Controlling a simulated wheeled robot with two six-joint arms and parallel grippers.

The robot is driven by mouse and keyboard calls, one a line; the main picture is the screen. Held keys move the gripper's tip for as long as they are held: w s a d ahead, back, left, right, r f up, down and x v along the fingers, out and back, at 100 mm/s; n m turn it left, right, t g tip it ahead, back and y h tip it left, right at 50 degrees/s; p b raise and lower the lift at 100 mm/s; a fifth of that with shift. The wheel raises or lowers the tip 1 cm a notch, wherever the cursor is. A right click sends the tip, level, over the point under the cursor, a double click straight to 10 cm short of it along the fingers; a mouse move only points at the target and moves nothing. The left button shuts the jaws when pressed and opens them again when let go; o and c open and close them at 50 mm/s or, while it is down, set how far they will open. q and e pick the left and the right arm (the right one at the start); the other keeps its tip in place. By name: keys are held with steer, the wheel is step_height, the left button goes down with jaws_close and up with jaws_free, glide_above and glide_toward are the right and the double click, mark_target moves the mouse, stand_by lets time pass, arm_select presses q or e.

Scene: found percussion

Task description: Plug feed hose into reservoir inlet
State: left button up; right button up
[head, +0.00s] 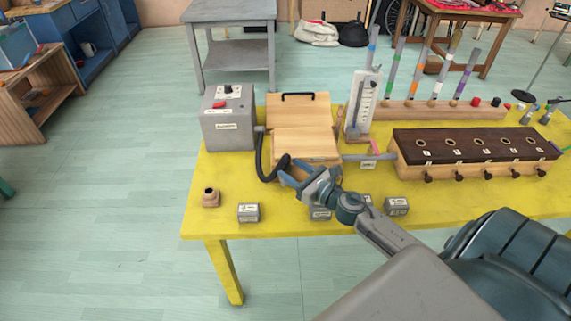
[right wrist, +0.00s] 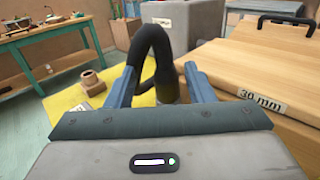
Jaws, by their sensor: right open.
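The black feed hose (head: 261,160) runs down from beside the grey box and curves towards my right gripper (head: 287,174). In the right wrist view the hose (right wrist: 150,45) arches over, and its dark grey end (right wrist: 167,88) points down between the two blue fingers of the right gripper (right wrist: 160,85). The fingers are open, with a gap visible on the left side of the hose end; contact on the right is unclear. The wooden reservoir (head: 307,143) with a black handle stands just behind the gripper. I cannot make out its inlet. My left gripper is not in view.
A grey box with a red switch (head: 228,117) stands left on the yellow table (head: 285,222). A wooden block with a round hole (head: 211,198) and small grey labelled blocks (head: 248,212) lie along the front. A gauge (head: 363,103) and dark-topped wooden chest (head: 474,150) stand right.

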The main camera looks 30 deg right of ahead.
mark_target(288, 165)
steer(key=p+x, duration=0.2)
steer(key=x, duration=0.1)
steer(key=p+x, duration=0.1)
steer(key=x, duration=0.1)
steer(key=shift+d+r, duration=0.15)
steer(key=shift+d, duration=0.15)
steer(key=shift+w+a, duration=0.1)
steer(key=shift+w, duration=0.25)
jaws_close()
